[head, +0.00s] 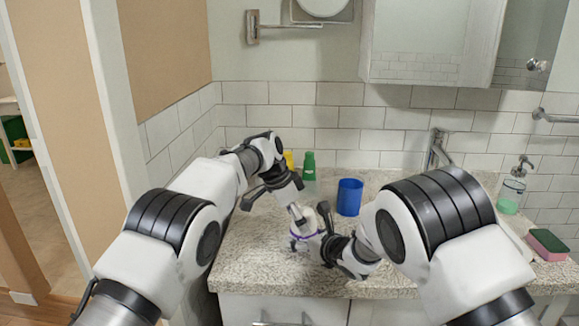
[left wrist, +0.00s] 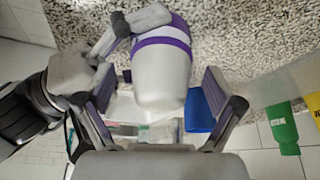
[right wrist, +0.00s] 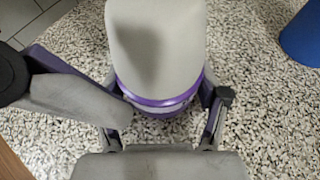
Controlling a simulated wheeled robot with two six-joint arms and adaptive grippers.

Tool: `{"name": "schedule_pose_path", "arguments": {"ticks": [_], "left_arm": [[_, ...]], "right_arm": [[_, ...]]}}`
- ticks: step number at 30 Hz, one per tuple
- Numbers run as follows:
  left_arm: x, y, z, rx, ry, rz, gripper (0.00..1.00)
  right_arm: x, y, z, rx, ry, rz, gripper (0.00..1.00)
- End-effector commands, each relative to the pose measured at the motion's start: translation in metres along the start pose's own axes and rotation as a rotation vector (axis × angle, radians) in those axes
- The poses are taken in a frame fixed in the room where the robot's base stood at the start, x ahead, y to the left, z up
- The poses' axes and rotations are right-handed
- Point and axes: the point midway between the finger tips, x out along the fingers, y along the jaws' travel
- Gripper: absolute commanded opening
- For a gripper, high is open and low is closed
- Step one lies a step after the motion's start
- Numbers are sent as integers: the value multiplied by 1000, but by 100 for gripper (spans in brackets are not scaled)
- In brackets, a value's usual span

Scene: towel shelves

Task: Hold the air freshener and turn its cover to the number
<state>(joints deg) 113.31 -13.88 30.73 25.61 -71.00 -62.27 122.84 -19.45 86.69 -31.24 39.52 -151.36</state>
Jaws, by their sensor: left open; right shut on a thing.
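The air freshener is white with purple bands. In the head view it stands over the counter's front left part, partly hidden by the grippers (head: 300,240). My right gripper (right wrist: 164,103) is shut on it near the purple band. The left wrist view shows its rounded white cover (left wrist: 162,78) pointing towards that camera, with the purple bands beyond. My left gripper (left wrist: 160,90) is open, with one finger on each side of the cover and gaps visible. One left finger also shows at the left of the right wrist view. I can read no number on the cover.
A blue cup (head: 349,197) stands right of the grippers. Green (head: 309,166) and yellow (head: 289,160) bottles stand behind my left arm. A tap (head: 438,150), a soap dispenser (head: 512,188) and a sponge (head: 547,243) are at the right. The front counter (head: 250,262) is clear.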

Motion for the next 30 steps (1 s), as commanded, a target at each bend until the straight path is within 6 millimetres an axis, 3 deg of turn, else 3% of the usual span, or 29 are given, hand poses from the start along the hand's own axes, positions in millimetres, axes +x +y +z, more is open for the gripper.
{"name": "schedule_pose_path", "arguments": {"ticks": [1, 14, 21, 24, 30], "left_arm": [[-20, -1, -3, 0, 4, -12, 92], [-122, 0, -3, -2, 4, -12, 92], [-170, 22, -28, 25, 11, -72, 92], [-182, 40, -34, -12, 10, -86, 92], [-177, 51, -31, -131, 20, -104, 92]], "right_arm": [[0, 0, -1, 1, 4, 0, 28], [0, 0, -2, 1, 4, 0, 28], [0, 0, -2, 1, 5, 0, 28], [0, 0, -2, 2, 5, 0, 28], [0, 0, -2, 1, 4, 0, 28]]}}
